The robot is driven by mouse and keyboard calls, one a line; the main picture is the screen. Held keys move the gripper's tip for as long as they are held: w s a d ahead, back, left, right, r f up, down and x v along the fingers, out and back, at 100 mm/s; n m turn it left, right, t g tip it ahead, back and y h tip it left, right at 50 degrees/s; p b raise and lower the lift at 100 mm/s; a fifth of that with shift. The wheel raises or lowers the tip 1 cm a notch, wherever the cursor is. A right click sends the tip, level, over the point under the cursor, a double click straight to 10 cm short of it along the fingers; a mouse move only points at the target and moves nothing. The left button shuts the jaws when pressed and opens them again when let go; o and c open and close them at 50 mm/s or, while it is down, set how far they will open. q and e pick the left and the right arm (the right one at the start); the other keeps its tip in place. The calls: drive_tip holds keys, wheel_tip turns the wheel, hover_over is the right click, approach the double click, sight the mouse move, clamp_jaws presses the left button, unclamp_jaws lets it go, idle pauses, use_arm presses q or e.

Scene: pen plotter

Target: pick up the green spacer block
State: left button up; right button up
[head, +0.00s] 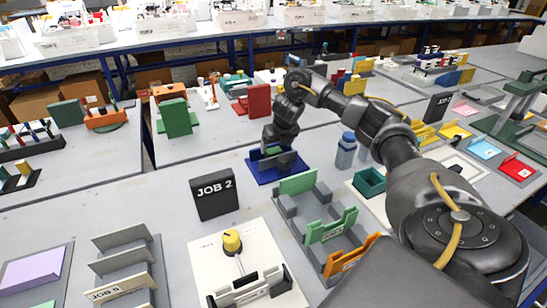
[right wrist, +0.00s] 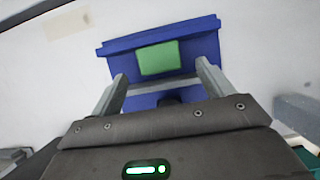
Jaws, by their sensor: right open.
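The green spacer block (right wrist: 158,57) lies in a blue tray (right wrist: 118,66) in the right wrist view. My right gripper (right wrist: 163,70) is open, with its two fingers pointing at the tray on either side of the block's near edge. The block does not appear gripped; whether a finger touches the tray I cannot tell. In the head view the right gripper hangs over the blue tray (head: 262,179), and a little of the green block (head: 274,150) shows by the fingers. My left gripper is not in view.
A black JOB 2 sign (head: 214,198) stands left of the tray. A blue-capped bottle (head: 346,151) and a dark green open box (head: 369,182) stand to its right. Green and orange holders (head: 331,225) are in front. A white plate with a yellow knob (head: 232,241) lies at the front.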

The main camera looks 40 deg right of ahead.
sight(275, 151)
drive_tip(key=shift+w+f, duration=0.1)
drive_tip(key=shift+f, duration=0.35)
drive_tip(key=x, duration=0.3)
drive_tip(key=shift+w+f, duration=0.2)
drive_tip(key=shift+f, duration=0.1)
drive_tip(key=shift+w+f, duration=0.1)
drive_tip(key=shift+f, duration=0.15)
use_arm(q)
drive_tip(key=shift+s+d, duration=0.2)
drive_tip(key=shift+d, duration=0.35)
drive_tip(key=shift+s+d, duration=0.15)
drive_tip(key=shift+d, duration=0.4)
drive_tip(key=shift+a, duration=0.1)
use_arm(e)
drive_tip(key=shift+c, duration=1.3)
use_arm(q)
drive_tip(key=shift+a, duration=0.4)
use_arm(e)
drive_tip(key=c, duration=0.8)
drive_tip(key=shift+r, duration=0.1)
